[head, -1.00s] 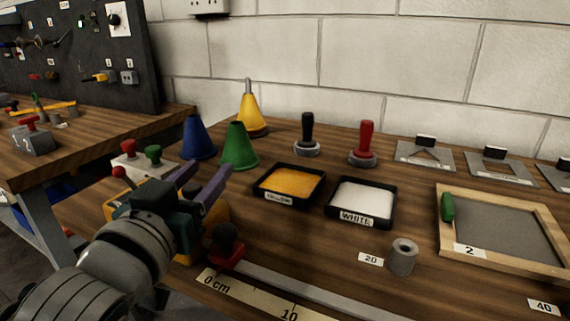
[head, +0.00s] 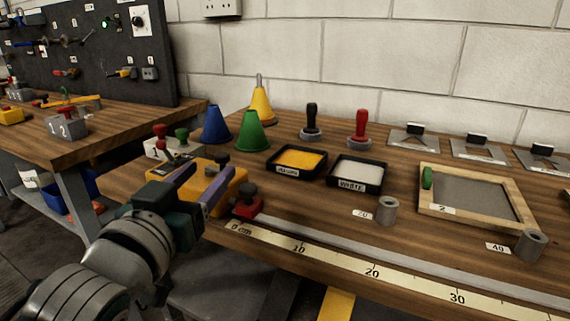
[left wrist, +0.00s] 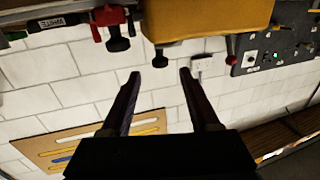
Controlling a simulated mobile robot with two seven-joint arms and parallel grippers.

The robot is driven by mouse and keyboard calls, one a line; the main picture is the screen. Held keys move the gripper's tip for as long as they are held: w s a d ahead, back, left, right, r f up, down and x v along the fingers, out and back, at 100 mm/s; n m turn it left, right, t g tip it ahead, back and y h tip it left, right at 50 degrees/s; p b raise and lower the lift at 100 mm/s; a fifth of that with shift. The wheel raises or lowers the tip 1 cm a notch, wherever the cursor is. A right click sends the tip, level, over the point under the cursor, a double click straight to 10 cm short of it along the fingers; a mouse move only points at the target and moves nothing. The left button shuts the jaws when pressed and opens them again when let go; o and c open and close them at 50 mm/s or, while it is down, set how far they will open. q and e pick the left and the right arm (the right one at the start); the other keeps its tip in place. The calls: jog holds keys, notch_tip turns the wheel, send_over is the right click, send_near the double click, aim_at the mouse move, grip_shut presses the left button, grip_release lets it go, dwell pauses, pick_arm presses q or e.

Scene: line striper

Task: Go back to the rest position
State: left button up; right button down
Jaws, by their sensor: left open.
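My left gripper (head: 211,172) is open with nothing between its purple fingers. In the head view it shows in front of a yellow box-like body (head: 236,184) with a dark knob, at the bench's left front end. In the left wrist view the open gripper (left wrist: 159,76) has only white wall between its fingertips. The yellow body (left wrist: 205,18) is at the top there, apart from the fingers, beside a red clamp with black knobs (left wrist: 112,16). My right gripper is in neither view.
The red block with a black knob (head: 247,203) sits by the scale strip (head: 330,259). Blue (head: 215,125) and green (head: 251,132) cones, yellow (head: 299,158) and white (head: 360,172) trays and a framed board (head: 430,208) stand on the bench. A side bench (head: 110,140) is left.

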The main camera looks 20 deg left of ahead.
pick_arm(q)
jog(key=shift+s, duration=0.35)
jog(key=shift+w+r, duration=0.1)
jog(key=shift+w, duration=0.15)
jog(key=shift+s+a+r+p, duration=0.15)
jog(key=shift+s+p, duration=0.05)
jog(key=shift+p, duration=0.2)
jog(key=s+d+r+m+g+h+p, duration=0.1)
jog(key=s+d+r+g+p, duration=0.1)
jog(key=s+g+p, duration=0.45)
jog(key=s+d+r+m+g+h+p, duration=0.1)
jog(key=s+d+r+g+p, duration=0.15)
jog(key=s, duration=0.75)
jog(key=s+d+r+m+g+h+p, duration=0.1)
jog(key=s+d+g+p, duration=0.1)
jog(key=s+g+p, duration=0.45)
notch_tip(320, 180, up, 37)
jog(key=s+t+p, duration=0.1)
jog(key=s+p, duration=0.1)
jog(key=p, duration=3.3)
jog(key=shift+s+r+m, duration=0.15)
jog(key=shift+m, duration=0.15)
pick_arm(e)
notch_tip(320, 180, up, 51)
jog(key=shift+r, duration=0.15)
pick_arm(q)
jog(key=shift+d, duration=0.1)
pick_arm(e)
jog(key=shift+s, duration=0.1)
